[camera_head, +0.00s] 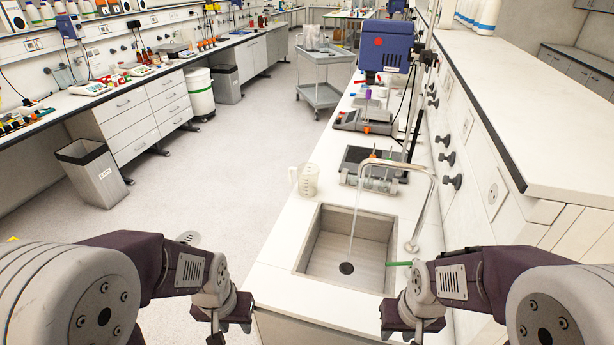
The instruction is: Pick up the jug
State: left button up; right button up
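A pale, translucent jug (309,181) with a handle on its left stands upright on the white counter, by the far left corner of the sink. My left gripper (222,327) is low in front of the counter's left edge, well short of the jug and apart from it. My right gripper (413,325) is over the near right side of the counter, close to the sink's near right corner, also apart from the jug. Both grippers point down and their fingertips show poorly, so I cannot tell their opening. I see nothing clearly held in either.
The sink (312,257) with a tall curved tap (428,205) lies nearer than the jug. A green stick (398,264) lies at its right rim. A rack of tubes (372,180) and a dark-topped device (352,155) stand right of the jug. Left of the counter is open floor.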

aim_at(303, 180)
jog(key=i+j+z, duration=0.2)
jog(key=j+z, duration=0.3)
jog(key=j, duration=0.45)
jog(key=j+z, duration=0.45)
jog(key=j, duration=0.45)
jog(key=j+z, duration=0.5)
jog(key=j, duration=0.5)
jog(key=k, duration=0.05)
